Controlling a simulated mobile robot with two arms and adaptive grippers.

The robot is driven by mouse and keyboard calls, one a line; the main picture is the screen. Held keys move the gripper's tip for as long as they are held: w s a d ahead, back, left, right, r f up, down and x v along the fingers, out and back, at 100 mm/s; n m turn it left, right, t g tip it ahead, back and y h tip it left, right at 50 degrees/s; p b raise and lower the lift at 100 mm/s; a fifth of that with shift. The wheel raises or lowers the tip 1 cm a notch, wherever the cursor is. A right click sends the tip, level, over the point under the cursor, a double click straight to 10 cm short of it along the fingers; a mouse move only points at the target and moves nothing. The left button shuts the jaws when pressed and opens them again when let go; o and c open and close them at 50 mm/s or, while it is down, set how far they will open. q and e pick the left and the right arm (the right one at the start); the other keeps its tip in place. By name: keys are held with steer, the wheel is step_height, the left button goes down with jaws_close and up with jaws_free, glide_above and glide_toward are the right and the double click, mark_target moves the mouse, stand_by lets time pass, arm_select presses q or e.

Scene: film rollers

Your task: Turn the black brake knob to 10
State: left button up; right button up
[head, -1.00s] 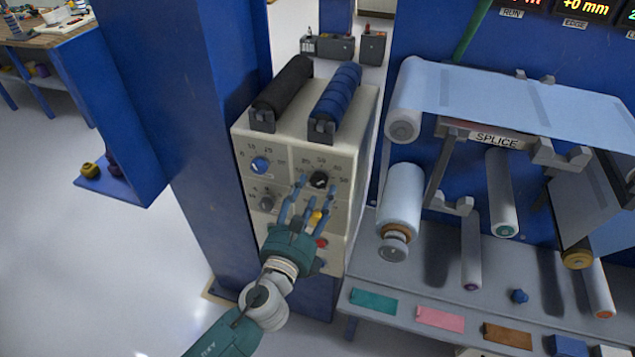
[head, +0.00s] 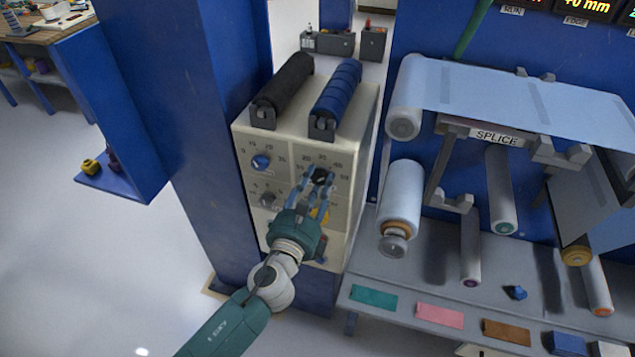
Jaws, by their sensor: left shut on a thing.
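The control box (head: 283,142) is cream-coloured and stands against the blue column. The black knob (head: 319,176) is at the upper right of its front face, with a printed number scale around it. My left gripper (head: 317,180) reaches up from below, and its blue fingers are shut on the black knob. The fingers and hand cover part of the knob and the lower scale, so I cannot read the pointer's number. My right gripper is not in view.
A black roller (head: 284,82) and a blue roller (head: 337,95) lie on top of the box. A white roll (head: 400,195) stands close to the right.

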arm_select(q)
steer(key=shift+s+f, duration=0.1)
steer(key=shift+f, duration=0.2)
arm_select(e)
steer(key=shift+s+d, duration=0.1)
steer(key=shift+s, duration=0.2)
arm_select(q)
steer(key=shift+d, duration=0.1)
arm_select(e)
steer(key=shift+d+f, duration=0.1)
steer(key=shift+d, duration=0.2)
